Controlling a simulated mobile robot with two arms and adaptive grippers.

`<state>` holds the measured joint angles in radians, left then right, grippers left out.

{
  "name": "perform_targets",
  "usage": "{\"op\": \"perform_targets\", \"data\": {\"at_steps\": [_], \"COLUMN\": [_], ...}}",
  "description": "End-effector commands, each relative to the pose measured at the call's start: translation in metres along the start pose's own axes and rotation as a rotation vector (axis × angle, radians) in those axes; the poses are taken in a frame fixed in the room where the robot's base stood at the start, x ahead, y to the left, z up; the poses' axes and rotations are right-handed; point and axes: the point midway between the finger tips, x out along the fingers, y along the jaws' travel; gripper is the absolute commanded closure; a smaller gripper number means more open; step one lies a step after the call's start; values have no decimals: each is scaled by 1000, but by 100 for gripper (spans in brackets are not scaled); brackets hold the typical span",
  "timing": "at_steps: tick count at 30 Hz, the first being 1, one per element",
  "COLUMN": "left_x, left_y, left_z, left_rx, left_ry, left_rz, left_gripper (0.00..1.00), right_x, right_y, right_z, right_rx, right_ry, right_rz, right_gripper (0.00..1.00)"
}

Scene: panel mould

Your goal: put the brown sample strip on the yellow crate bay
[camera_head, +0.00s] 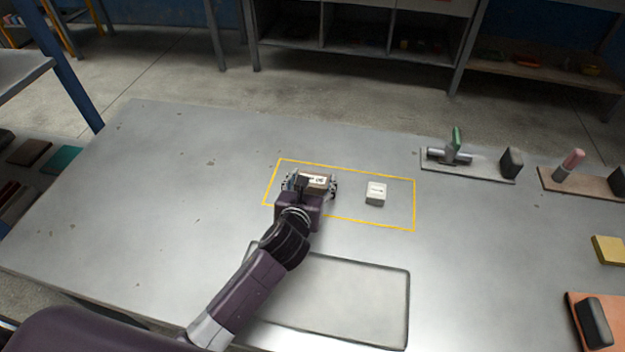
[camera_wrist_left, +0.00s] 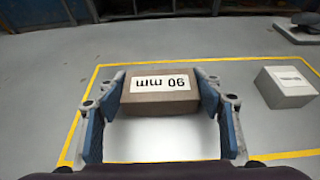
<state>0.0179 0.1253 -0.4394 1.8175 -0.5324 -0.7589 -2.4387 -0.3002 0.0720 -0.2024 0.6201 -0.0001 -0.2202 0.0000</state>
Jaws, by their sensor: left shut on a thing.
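The brown sample strip (camera_head: 317,180) is a small brown block with a white label; in the left wrist view the strip (camera_wrist_left: 160,102) shows its label lettering upside down. My left gripper (camera_head: 311,184) is shut on it, with one blue-padded finger at each end; the gripper also shows in the left wrist view (camera_wrist_left: 162,92). The yellow crate bay (camera_head: 415,205) is a yellow outlined rectangle on the grey table. The strip appears over the left part of this outline. I cannot tell whether it touches the table. My right gripper is not in view.
A white labelled block (camera_head: 376,193) stands inside the outline, right of the strip; it also shows in the left wrist view (camera_wrist_left: 287,86). A black-outlined rectangle (camera_head: 408,300) lies nearer. Fixtures on plates (camera_head: 480,170) and a yellow block (camera_head: 608,250) stand at right. The table's left side is clear.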

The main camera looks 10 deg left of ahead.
Motion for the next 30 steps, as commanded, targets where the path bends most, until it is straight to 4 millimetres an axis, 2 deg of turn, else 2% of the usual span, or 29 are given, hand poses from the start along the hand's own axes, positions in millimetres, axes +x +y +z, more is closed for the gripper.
{"op": "perform_targets", "data": {"at_steps": [6,7,11,22,26,30], "left_x": [1,1,1,-1,-17,-45], "left_y": [0,0,0,0,-1,0], "left_z": [-2,-2,-2,1,0,0], "left_rx": [1,1,0,-1,1,1], "left_ry": [-1,0,0,-1,1,0], "left_rz": [0,0,0,-1,-2,-2], "left_gripper": [66,37,22,21,21,21], "right_x": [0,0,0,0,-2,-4], "right_y": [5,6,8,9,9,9], "right_z": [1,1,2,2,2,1], "right_rx": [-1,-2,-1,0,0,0], "right_ry": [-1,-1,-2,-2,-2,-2], "right_rz": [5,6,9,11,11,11], "right_gripper": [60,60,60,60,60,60]}}
